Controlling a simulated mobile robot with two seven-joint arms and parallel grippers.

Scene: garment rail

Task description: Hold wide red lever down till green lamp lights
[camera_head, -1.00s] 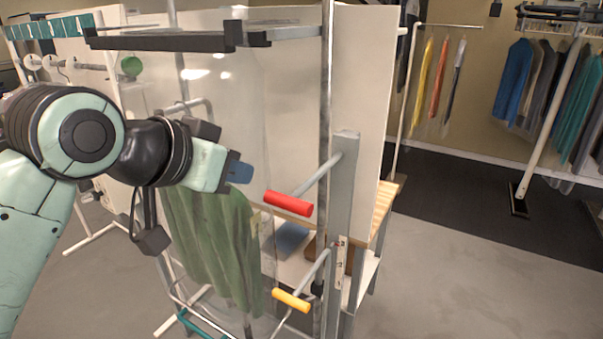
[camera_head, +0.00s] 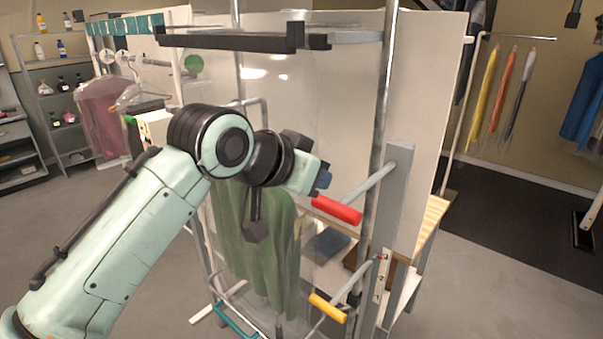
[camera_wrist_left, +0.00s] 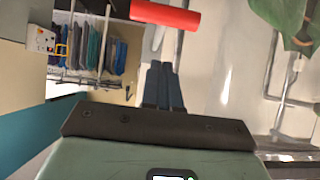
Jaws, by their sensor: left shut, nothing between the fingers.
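The wide red lever (camera_head: 337,210) is a red cylindrical grip on a grey arm that joins the grey post of the frame. My left gripper (camera_head: 322,179) is shut and empty, just above the left end of the red grip. In the left wrist view the shut fingers (camera_wrist_left: 163,84) point toward the red lever (camera_wrist_left: 165,16), with a gap between them in that picture. I cannot tell contact from the head view. A round green disc (camera_head: 193,63) shows behind the clear sheet; I cannot tell whether it is the lamp or lit. My right gripper is not in view.
A yellow-handled lever (camera_head: 327,308) sits lower on the same frame. A green garment (camera_head: 258,245) hangs under the clear sheet, left of the levers. A dark bar (camera_head: 240,40) crosses above. The floor at the right (camera_head: 490,270) is clear.

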